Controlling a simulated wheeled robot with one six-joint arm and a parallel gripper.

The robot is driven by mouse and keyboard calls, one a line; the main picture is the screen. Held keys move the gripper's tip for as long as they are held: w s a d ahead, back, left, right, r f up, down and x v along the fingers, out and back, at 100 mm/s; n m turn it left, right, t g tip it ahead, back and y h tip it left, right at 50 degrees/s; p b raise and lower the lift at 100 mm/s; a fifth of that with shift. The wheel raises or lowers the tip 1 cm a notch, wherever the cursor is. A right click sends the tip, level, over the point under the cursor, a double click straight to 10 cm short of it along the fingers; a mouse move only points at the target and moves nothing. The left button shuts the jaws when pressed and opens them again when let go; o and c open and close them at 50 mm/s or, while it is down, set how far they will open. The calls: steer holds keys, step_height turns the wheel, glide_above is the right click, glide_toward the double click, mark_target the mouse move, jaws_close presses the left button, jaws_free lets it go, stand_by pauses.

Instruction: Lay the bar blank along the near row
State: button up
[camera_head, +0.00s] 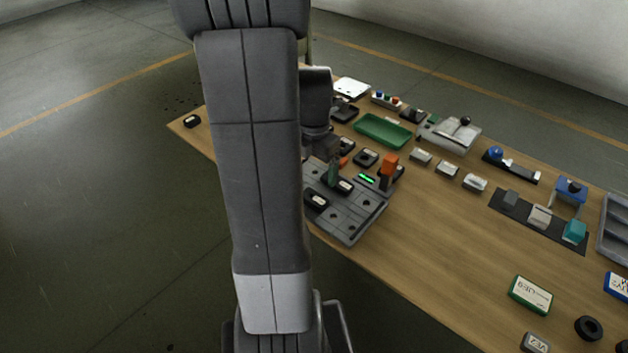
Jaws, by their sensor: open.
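A grey fixture plate (352,228) with dark round holes and grooves lies at the left part of the table's near edge. Two dark small pieces with pale tops, one on its near left (317,200) and one further back (345,186), sit on it. A dark green upright piece (332,174) stands close behind them. I cannot tell which piece is the bar blank. My gripper (328,156) is open over the back left of the plate, small and partly hidden behind my arm. Whether it touches anything is unclear.
An orange-topped post (388,168) and a lit green strip (366,178) stand at the plate's back edge. A green tray (382,131) lies behind. Bare wood (430,240) lies right of the plate.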

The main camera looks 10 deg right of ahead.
step_height(320, 180, up, 3)
steer(key=shift+f, duration=0.2)
